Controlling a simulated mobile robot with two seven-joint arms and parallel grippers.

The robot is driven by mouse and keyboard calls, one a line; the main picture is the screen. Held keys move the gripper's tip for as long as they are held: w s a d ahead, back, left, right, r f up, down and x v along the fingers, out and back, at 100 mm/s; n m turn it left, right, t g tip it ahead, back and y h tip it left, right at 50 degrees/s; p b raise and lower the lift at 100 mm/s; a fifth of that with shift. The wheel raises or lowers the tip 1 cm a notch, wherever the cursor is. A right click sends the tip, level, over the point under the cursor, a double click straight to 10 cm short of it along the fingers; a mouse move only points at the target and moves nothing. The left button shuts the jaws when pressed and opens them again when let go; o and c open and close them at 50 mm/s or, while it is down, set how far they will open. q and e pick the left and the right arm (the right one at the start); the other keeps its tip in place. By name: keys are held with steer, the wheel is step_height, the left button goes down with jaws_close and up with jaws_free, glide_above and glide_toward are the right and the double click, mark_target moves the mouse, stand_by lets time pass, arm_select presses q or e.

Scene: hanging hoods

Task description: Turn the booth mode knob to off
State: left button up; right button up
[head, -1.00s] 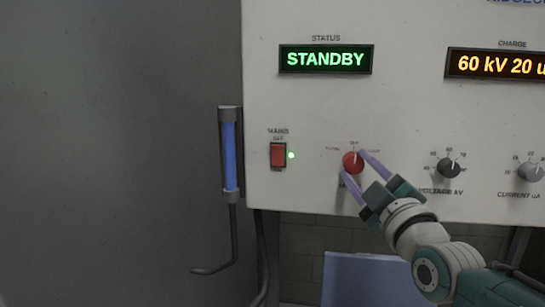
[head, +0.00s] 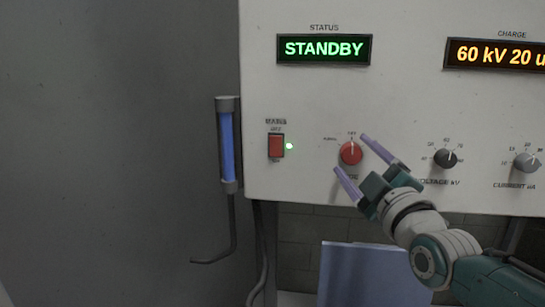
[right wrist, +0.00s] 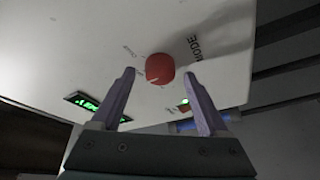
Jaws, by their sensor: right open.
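The booth mode knob (head: 350,153) is a round red knob on the pale control panel, with its white pointer line standing roughly upright toward the label above it. It also shows in the right wrist view (right wrist: 160,68), beside the word MODE. My right gripper (head: 355,158) is open, with its two purple fingers apart at the lower right of the knob. In the right wrist view the knob is ahead of the open fingertips (right wrist: 160,80), and neither finger appears to touch it. The green status display (head: 324,49) reads STANDBY. My left gripper is not in view.
A red mains switch (head: 276,146) with a lit green lamp (head: 289,146) is left of the knob. Black voltage (head: 446,158) and grey current (head: 526,163) knobs are to the right. A blue tube (head: 227,146) stands at the panel's left edge. An amber display (head: 500,55) reads 60 kV.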

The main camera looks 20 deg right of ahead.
steer(key=v, duration=1)
stand_by(0.4)
